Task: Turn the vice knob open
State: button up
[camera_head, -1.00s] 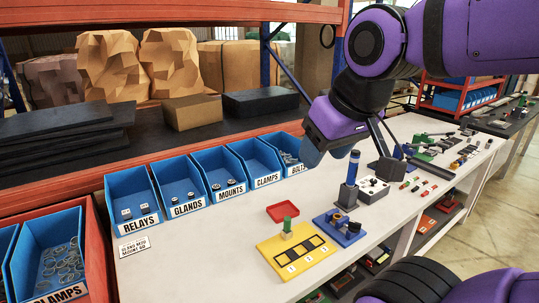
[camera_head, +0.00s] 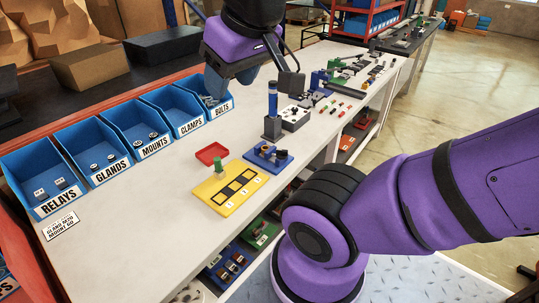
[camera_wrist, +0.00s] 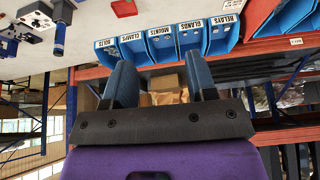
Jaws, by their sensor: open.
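My gripper (camera_head: 216,82) hangs above the BOLTS bin at the back of the bench, with its fingers partly hidden in the head view. In the wrist view my gripper (camera_wrist: 160,85) shows two blue fingers spread apart with nothing between them. A blue base with dark upright parts (camera_head: 268,154) stands on the bench; I cannot tell for sure whether it is the vice. A blue post (camera_head: 272,98) stands upright in a grey block (camera_head: 272,128) behind it. The post also shows in the wrist view (camera_wrist: 60,38). No vice knob can be clearly made out.
A yellow tray (camera_head: 212,202) with a green piece and a red tray (camera_head: 211,153) lie on the bench. Blue labelled bins (camera_head: 100,158) line the back.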

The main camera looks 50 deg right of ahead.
aim_at(281, 154)
jog(key=k+z, duration=0.1)
jog(key=z, duration=1.05)
